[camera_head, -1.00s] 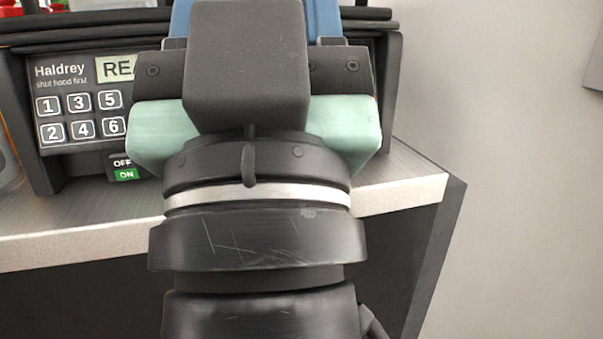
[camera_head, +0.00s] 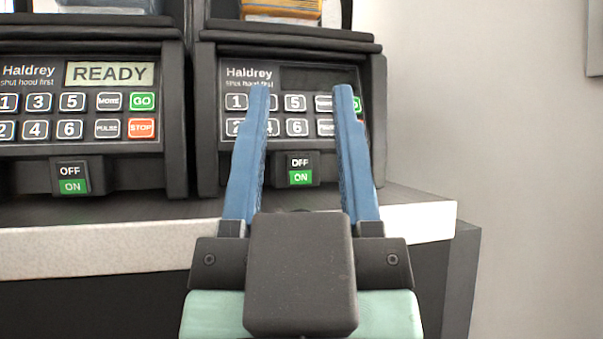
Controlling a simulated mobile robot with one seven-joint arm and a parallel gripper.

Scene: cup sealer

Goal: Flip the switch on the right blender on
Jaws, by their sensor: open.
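The right blender (camera_head: 210,120) has a dark, blank display (camera_head: 315,77) above its keypad. Its black rocker switch (camera_head: 300,169), marked OFF above and green ON below, sits under the keypad and is fully in sight. My gripper (camera_head: 301,92) is open and empty, its two blue fingers pointing up and away from me. In the picture the fingers stand either side of the switch and overlap parts of the keypad. How far the fingertips are from the panel is hard to tell; I see no clear contact.
The left blender (camera_head: 176,130) stands close beside it, showing READY (camera_head: 110,74), with its own OFF/ON switch (camera_head: 71,178). The counter's pale front edge (camera_head: 100,248) runs below both. A bare wall (camera_head: 480,120) is at the right.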

